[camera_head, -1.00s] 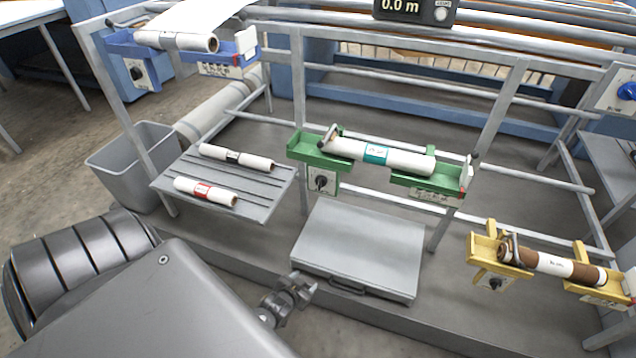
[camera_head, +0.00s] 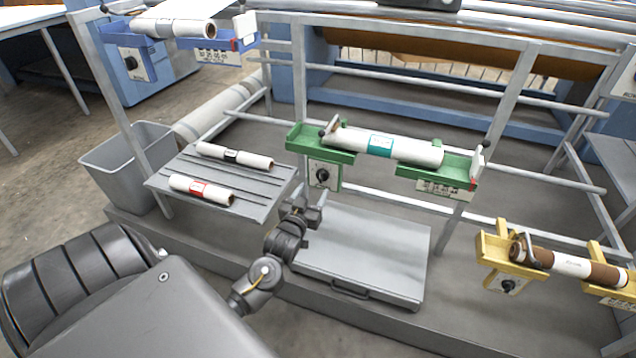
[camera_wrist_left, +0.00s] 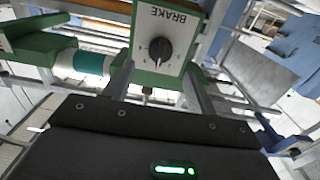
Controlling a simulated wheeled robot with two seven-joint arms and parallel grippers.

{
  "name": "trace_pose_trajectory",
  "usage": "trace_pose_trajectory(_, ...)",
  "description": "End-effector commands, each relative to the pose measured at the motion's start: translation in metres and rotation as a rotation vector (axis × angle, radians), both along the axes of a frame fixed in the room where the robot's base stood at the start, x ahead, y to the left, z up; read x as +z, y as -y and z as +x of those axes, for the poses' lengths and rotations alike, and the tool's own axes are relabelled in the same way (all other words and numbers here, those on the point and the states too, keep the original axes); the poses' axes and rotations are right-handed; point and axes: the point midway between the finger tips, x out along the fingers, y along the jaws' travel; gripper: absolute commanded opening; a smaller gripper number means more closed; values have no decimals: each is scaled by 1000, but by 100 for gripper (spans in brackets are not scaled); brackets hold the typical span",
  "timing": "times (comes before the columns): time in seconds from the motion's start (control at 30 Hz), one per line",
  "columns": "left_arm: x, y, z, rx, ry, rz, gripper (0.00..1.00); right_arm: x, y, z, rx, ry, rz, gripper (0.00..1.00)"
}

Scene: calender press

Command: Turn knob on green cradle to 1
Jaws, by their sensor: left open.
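The green cradle (camera_head: 321,142) is on the frame at the middle right, holding a white roll with a teal label (camera_head: 380,146). Its black knob (camera_head: 322,174) sits on a white plate below the cradle's left end. In the wrist view the knob (camera_wrist_left: 158,52) appears large, on a plate marked BRAKE that is upside down there. The number at its pointer is too small to read. My left gripper (camera_head: 309,195) is open and empty, just below the knob and apart from it. In the wrist view its fingers (camera_wrist_left: 158,84) are on either side below the knob. My right gripper is out of view.
A grey case (camera_head: 365,250) lies below the green cradle. A slatted shelf (camera_head: 265,205) with two small rolls is left of my gripper. A yellow cradle (camera_head: 495,258) and a blue cradle (camera_head: 130,38) each have a knob too. Metal rails cross behind.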

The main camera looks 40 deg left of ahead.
Motion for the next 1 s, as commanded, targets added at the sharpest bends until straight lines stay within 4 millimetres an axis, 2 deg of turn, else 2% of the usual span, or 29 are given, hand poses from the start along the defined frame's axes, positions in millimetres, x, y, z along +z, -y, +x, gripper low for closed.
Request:
trace_pose_trajectory(0.1, 0, -8, 22, 1, 1, 1, 57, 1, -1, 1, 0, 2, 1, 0)
trace_pose_trajectory(0.3, -1, -16, 45, 1, -1, 1, 57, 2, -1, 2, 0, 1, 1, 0)
trace_pose_trajectory(0.43, -1, -18, 52, 0, -2, -1, 57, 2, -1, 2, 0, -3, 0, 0)
trace_pose_trajectory(0.7, -1, -18, 53, 0, -2, -1, 57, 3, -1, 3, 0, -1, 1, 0)
trace_pose_trajectory(0.77, -1, -18, 53, 0, -2, -1, 52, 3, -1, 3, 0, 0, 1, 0)
trace_pose_trajectory(1.0, -1, -18, 53, 0, -2, -1, 20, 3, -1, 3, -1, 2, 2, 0)
